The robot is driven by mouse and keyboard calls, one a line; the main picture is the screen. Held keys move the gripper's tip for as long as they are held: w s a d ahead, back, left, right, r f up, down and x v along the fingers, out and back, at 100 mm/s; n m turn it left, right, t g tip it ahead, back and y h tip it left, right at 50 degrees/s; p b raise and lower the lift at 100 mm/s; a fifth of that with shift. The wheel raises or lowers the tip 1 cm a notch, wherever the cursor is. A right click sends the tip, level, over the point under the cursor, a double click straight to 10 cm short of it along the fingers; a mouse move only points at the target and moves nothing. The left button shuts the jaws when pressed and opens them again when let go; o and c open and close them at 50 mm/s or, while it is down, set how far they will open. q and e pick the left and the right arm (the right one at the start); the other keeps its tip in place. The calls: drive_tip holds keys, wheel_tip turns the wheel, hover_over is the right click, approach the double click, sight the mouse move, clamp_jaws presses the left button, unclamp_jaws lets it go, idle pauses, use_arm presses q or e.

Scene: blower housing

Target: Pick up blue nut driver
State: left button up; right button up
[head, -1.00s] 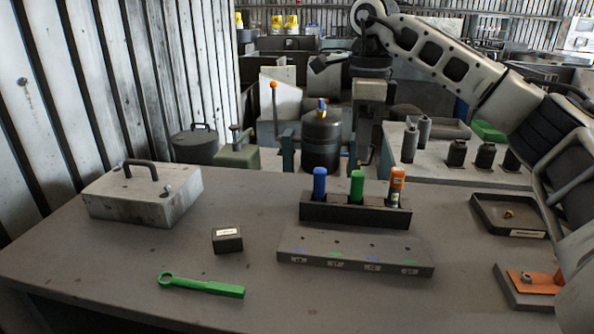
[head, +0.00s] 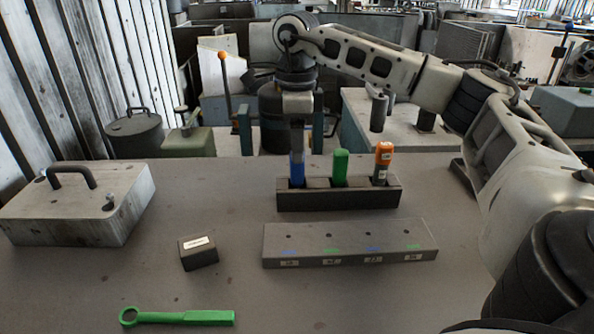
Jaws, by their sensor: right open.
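The blue nut driver (head: 297,172) stands upright in the left slot of a black holder (head: 340,201). A green driver (head: 340,163) and an orange-topped driver (head: 383,158) stand in the same holder to its right. My right arm reaches in from the right, and its right gripper (head: 297,150) points down at the top of the blue nut driver. A grey finger covers the upper part of the blue handle. The gripper is open, and its second finger is hard to make out. My left gripper is not in view.
A grey block (head: 350,244) with holes and coloured marks lies in front of the holder. A small black labelled box (head: 198,254), a green ring wrench (head: 180,317) and a grey handled case (head: 80,206) are on the left. The table front right is mostly clear.

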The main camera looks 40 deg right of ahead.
sight(297, 166)
drive_tip(key=f, duration=0.5)
drive_tip(key=shift+s+a+f, duration=0.2)
drive_tip(key=shift+s+f, duration=0.1)
clamp_jaws()
wheel_tip(297, 166, up, 10)
drive_tip(key=shift+r, duration=0.1)
drive_tip(key=c, duration=0.7)
unclamp_jaws()
clamp_jaws()
